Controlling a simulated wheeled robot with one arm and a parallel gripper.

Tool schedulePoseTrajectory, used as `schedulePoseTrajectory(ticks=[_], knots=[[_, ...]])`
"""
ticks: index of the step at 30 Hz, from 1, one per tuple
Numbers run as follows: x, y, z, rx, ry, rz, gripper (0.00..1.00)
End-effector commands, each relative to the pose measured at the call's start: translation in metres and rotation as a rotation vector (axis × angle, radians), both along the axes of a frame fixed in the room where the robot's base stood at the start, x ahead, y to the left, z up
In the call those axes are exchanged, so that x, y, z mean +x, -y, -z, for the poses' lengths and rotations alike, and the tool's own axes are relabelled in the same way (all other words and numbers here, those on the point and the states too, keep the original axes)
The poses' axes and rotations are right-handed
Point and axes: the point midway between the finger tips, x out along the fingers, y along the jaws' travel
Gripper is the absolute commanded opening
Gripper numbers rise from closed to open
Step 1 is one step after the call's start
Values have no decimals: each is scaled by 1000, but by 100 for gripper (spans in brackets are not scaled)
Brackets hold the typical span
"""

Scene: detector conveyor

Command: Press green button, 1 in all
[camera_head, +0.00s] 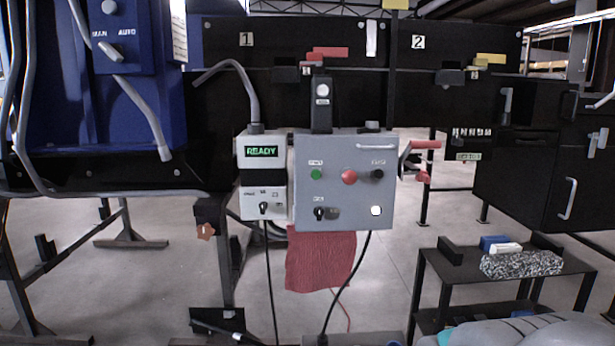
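The green button (316,174) is a small round button at the upper left of a grey control box (345,200) in the middle of the view. A red button (349,177) sits to its right, and a black knob (377,174) is further right. Nothing covers the green button. My gripper does not show in this view.
A smaller box with a green "READY" display (261,151) stands left of the control box. A red cloth (320,262) and black cables hang below. A dark side table (505,265) holding several items stands at lower right. A blue cabinet (90,100) is at left.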

Motion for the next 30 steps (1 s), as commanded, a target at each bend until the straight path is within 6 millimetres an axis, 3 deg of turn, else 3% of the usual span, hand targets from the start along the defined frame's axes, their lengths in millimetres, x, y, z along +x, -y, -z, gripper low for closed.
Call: schedulePoseTrajectory(ticks=[1, 6, 30], knots=[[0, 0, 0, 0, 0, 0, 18], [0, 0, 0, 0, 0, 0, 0], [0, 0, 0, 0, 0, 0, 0]])
